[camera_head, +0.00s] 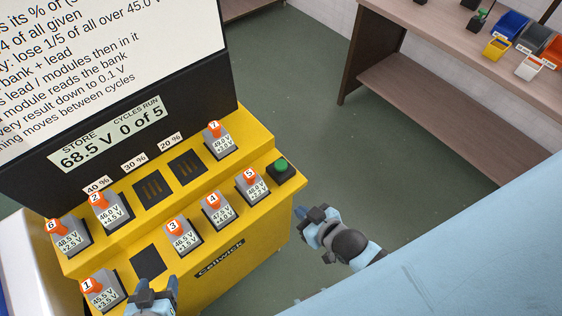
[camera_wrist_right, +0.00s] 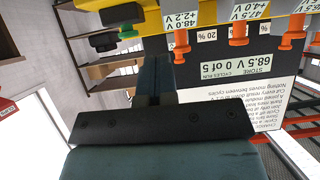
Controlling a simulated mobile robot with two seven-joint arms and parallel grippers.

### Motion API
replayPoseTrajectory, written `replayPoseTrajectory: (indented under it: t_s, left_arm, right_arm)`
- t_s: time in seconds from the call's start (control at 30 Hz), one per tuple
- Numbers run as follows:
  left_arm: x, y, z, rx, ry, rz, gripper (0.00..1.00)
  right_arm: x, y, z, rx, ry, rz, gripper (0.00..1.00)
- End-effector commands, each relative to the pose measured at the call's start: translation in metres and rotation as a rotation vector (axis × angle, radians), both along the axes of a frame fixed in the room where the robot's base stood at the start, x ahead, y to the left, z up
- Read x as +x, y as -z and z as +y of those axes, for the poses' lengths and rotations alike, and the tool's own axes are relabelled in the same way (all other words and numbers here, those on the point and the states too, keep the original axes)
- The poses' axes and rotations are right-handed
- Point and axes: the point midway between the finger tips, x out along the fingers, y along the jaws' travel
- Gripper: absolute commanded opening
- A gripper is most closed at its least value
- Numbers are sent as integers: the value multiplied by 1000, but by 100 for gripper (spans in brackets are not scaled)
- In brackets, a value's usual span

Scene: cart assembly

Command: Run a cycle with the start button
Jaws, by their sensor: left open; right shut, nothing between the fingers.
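The green start button (camera_head: 281,164) sits on a black box at the right end of the yellow console (camera_head: 262,222). It also shows upside down in the right wrist view (camera_wrist_right: 128,33). My right gripper (camera_head: 312,221) is shut and empty, in front of and below the button in the head picture, apart from it. My left gripper (camera_head: 153,285) is open and empty at the console's front edge, below the empty lower slot (camera_head: 147,261). The display (camera_head: 110,135) reads STORE 68.5 V, CYCLES RUN 0 of 5.
Numbered modules with orange tops stand in two rows; module 5 (camera_head: 252,187) is beside the button and module 7 (camera_head: 218,140) behind it. The 30 % slot (camera_head: 153,188) and 20 % slot (camera_head: 187,167) are empty. A wooden shelf (camera_head: 440,105) with bins stands at right.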

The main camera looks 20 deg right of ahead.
Motion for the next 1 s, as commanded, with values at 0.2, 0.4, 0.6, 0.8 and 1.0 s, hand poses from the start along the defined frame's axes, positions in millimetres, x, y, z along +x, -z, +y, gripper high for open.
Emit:
replayPoseTrajectory:
  t_s: [0.2,0.4,0.6,0.8,1.0]
  left_arm:
    - [-1,3,0,0,1,1,64]
    - [-1,6,-1,-1,1,3,64]
    - [-1,8,-2,-2,3,4,64]
    - [-1,10,-3,-3,5,4,64]
    - [0,12,-3,-4,5,2,64]
  right_arm:
    - [76,-70,29,61,-113,-355,0]
    - [113,-142,75,154,-403,-667,0]
    - [115,-180,117,190,-821,-794,0]
    - [108,-175,128,96,-1263,-683,0]
    - [119,-145,95,-156,-1572,-344,0]
